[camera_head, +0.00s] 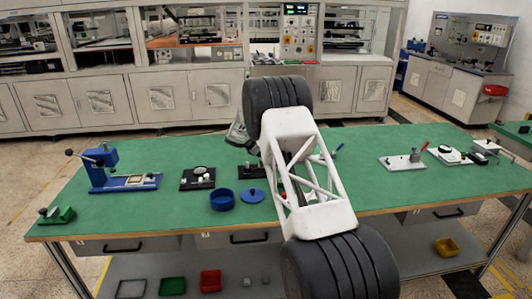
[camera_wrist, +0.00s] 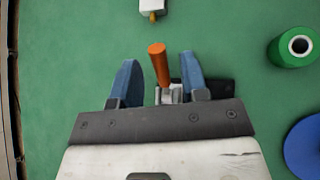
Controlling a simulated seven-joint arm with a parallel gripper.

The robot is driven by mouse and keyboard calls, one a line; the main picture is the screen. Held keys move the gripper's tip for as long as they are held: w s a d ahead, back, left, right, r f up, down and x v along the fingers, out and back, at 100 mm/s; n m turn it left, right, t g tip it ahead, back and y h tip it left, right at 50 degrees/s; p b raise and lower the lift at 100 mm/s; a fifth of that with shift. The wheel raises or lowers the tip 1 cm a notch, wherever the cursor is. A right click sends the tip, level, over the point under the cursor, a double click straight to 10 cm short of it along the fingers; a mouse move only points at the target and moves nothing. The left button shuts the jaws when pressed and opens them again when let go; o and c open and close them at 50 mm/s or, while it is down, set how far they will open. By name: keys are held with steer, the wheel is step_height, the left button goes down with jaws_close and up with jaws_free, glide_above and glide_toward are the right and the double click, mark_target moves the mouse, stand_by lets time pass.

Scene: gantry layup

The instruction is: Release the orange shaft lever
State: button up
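The orange shaft lever (camera_wrist: 159,63) stands up from a small grey metal mount (camera_wrist: 172,94) in the wrist view, leaning slightly. My gripper (camera_wrist: 159,75) is open, with one blue finger on each side of the lever. Gaps show between the lever and both fingers, so neither visibly touches it. A dark base (camera_wrist: 220,88) shows partly behind the right finger. In the head view my arm hides the lever and my fingers. A dark fixture base (camera_head: 250,172) shows beside the arm there.
In the wrist view, a green hollow cylinder (camera_wrist: 290,48), a blue disc (camera_wrist: 306,148) and a white block (camera_wrist: 151,6) surround the lever. On the green bench (camera_head: 140,208) stand a blue press (camera_head: 120,180), a dial fixture (camera_head: 198,178) and a blue ring (camera_head: 222,200). More fixtures stand at right.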

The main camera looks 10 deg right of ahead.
steer(key=shift+a, duration=0.15)
steer(key=v, duration=0.7)
steer(key=shift+a+r, duration=0.2)
steer(key=shift+r, duration=0.05)
steer(key=shift+s+r, duration=0.1)
steer(key=s+d+r+m+y, duration=0.25)
steer(key=s+r, duration=0.55)
steer(key=s, duration=0.4)
steer(key=s+d+r+m+g+y, duration=0.1)
steer(key=s+d+r+m, duration=0.25)
steer(key=s+r, duration=0.65)
steer(key=s+d+r+m+y, duration=0.25)
steer(key=s+r, duration=0.25)
steer(key=s, duration=0.9)
steer(key=s+f+m+y, duration=0.1)
steer(key=s+m, duration=0.2)
steer(key=s, duration=1.1)
steer(key=s+f+m+y, duration=0.1)
steer(key=s+m, duration=0.3)
steer(key=s, duration=1)
steer(key=s+f+m+t+y, duration=0.1)
steer(key=s+m+y, duration=0.1)
steer(key=s, duration=1.3)
steer(key=shift+d+f+m, duration=0.2)
steer(key=shift+f+m, duration=0.2)
steer(key=shift+m, duration=0.45)
